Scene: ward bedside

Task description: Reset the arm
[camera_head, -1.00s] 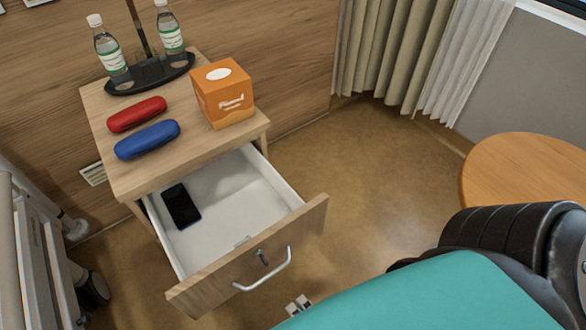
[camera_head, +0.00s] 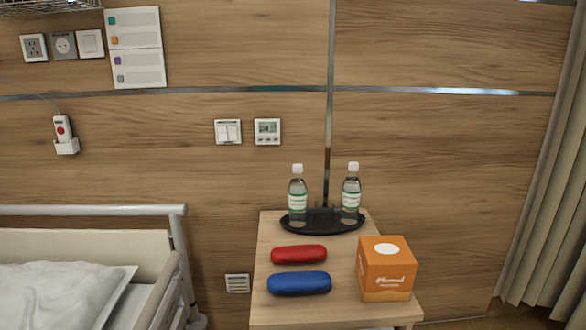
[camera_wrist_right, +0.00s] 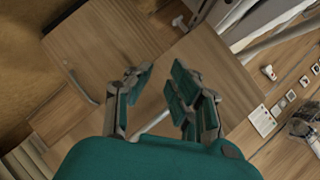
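My right gripper (camera_wrist_right: 158,82) shows in the right wrist view, with teal and grey fingers spread apart and nothing visible held between them. Wooden furniture fronts (camera_wrist_right: 195,65) lie beyond the fingers. A pale bar-shaped handle (camera_wrist_right: 155,122) shows partly between the fingers, partly hidden by the gripper; I cannot tell whether anything touches it. Neither arm nor gripper shows in the head view. My left gripper is in no current view.
In the head view, the bedside cabinet (camera_head: 335,295) bears a black tray (camera_head: 322,231) with two bottles, a red case (camera_head: 299,254), a blue case (camera_head: 299,283) and an orange box (camera_head: 386,269). A bed (camera_head: 85,241) stands left. The drawer is out of the head view.

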